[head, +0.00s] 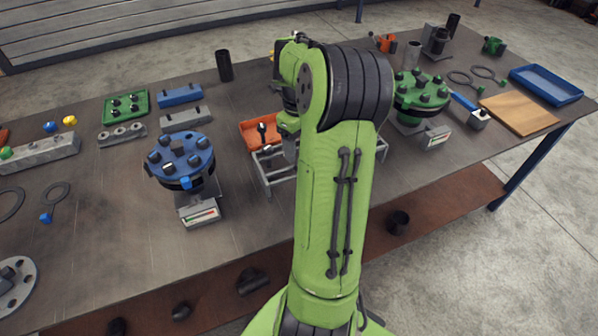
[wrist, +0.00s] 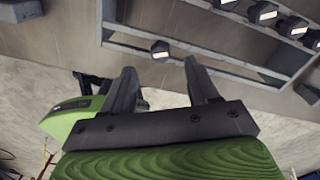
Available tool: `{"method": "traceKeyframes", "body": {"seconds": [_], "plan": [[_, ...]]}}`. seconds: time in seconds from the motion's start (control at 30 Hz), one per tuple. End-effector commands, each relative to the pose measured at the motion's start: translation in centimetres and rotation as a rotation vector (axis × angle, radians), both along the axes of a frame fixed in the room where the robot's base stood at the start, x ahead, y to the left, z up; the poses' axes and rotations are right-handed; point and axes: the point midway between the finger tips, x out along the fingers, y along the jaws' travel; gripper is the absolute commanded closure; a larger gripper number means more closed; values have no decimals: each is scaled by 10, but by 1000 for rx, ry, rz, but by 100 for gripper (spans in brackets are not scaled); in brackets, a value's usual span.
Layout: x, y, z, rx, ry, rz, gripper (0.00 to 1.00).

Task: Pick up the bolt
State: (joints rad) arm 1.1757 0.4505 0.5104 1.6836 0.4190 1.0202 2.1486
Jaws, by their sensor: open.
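In the wrist view a dark bolt (wrist: 160,49) with a hex head and a light end face sits at a grey rack rail (wrist: 120,36). It appears between and just beyond the fingertips of my gripper (wrist: 160,68). My gripper is open, with nothing between its fingers. More dark bolts (wrist: 262,13) line the rack at the upper right. In the head view my arm hides most of the rack (head: 268,182) and my fingers. A dark bolt (head: 262,129) shows at the orange tray there.
The orange tray (head: 250,133) lies behind the rack. A blue-topped flange (head: 181,160) with several bolts stands to the left, and a green-topped flange (head: 421,92) to the right. The table front (head: 130,270) is mostly clear.

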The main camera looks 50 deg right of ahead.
Motion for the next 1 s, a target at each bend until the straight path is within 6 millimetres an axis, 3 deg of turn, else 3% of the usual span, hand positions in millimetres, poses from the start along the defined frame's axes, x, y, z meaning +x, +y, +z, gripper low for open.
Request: {"method": "traceKeyframes", "body": {"seconds": [0.3, 0.6, 1.0], "plan": [[1, -1, -52, 2, 1, 2, 40], [1, -1, -58, 0, 0, 3, 42], [1, -1, -57, 0, 1, 3, 100]]}}
